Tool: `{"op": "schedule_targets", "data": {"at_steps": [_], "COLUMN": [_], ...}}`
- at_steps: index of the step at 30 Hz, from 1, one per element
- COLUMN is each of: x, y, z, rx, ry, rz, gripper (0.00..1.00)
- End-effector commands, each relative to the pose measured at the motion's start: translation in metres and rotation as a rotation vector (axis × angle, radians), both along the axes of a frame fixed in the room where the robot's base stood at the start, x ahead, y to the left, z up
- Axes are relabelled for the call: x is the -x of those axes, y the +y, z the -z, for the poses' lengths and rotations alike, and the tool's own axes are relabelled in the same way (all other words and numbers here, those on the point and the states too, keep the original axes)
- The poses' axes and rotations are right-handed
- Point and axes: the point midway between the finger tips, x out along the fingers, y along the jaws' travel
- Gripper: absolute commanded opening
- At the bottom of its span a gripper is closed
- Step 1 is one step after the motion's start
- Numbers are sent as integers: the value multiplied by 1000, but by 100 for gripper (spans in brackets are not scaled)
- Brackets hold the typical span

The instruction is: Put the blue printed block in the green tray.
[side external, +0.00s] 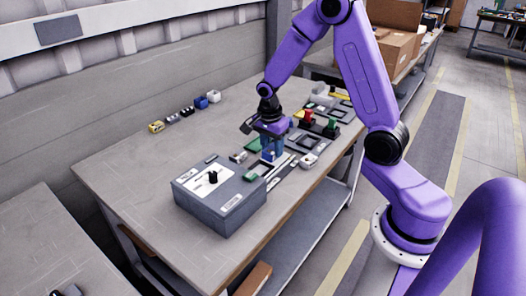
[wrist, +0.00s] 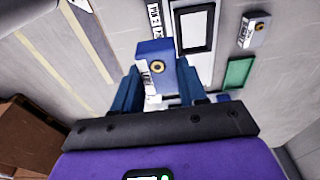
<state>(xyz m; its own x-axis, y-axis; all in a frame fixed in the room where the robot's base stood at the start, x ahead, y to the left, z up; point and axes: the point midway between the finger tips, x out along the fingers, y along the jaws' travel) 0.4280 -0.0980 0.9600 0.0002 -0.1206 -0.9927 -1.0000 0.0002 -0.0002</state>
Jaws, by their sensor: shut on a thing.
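In the wrist view the blue printed block (wrist: 155,62), with a white label and a round yellow-orange mark, sits between the two blue fingers of my gripper (wrist: 158,82). The gripper is shut on it. In the side view my gripper (side external: 272,153) points down over the row of parts beside the grey box; the block is hard to make out between the fingers there. A flat green piece (wrist: 238,73), which looks like the green tray, lies right of the gripper in the wrist view. The side view shows small green pieces near the gripper, and I cannot tell which is the tray.
A grey box with a black knob (side external: 213,178) stands close to the gripper. Several small blocks (side external: 186,111) line the table's back. Red and green parts (side external: 307,118) stand to the right. Another labelled block (wrist: 258,28) and a black-framed pad (wrist: 194,28) lie near the gripper.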

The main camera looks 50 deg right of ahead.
Motion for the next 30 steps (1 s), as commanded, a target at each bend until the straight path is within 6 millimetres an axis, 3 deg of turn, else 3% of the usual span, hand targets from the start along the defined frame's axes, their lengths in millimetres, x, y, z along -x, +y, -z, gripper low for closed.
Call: {"op": "schedule_targets", "data": {"at_steps": [3,9,17,23,30], "x": [24,53,68,40,-15], "y": [6,13,15,0,-48], "z": [-11,-24,-31,-32,-26], "rx": [0,0,0,0,-1], "ry": [-2,-2,0,-1,-1], "rz": [-1,-1,1,6,6], "gripper": [5,5,5,5,5]}}
